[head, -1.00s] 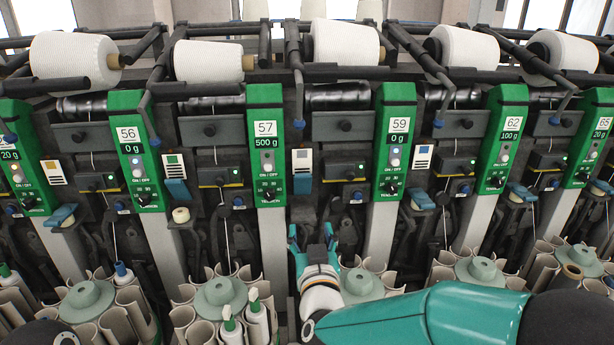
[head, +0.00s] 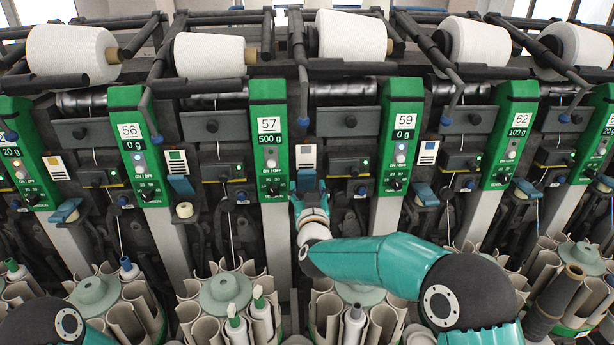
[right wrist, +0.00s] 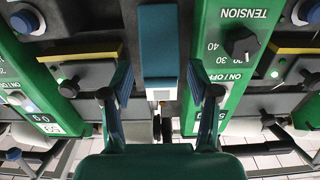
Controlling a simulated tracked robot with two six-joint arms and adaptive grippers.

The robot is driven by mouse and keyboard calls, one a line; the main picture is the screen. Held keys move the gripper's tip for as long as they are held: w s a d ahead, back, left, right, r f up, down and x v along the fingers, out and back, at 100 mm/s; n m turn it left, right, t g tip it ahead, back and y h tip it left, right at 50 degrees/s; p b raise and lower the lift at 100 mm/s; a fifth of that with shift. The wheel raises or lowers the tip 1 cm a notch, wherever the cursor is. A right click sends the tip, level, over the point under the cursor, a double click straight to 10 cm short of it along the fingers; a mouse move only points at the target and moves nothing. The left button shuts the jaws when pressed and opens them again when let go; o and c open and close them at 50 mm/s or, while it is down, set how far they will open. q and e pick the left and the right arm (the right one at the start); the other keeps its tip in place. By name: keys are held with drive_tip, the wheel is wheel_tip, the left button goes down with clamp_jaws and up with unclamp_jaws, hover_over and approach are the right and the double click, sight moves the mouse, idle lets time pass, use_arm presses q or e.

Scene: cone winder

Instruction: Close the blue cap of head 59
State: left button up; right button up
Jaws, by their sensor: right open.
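A blue cap (head: 306,178) stands between the green panels of head 57 (head: 269,150) and head 59 (head: 402,145), below a white label card. My right gripper (head: 309,196) is open right in front of it, fingers pointing up. In the right wrist view, which is upside down, the blue cap (right wrist: 160,92) lies between the two spread fingers of the right gripper (right wrist: 159,82), with a gap on both sides. My left gripper is out of view.
Similar blue caps sit beside neighbouring heads, one to the left (head: 182,186) and one right of head 59 (head: 426,194). Round bobbin magazines (head: 224,288) stand below. Yarn cones (head: 348,36) lie along the top. The tension knob (right wrist: 240,43) is close to my gripper.

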sight(307, 180)
drive_tip(key=shift+w+p, duration=0.4)
drive_tip(key=shift+w, duration=1.45)
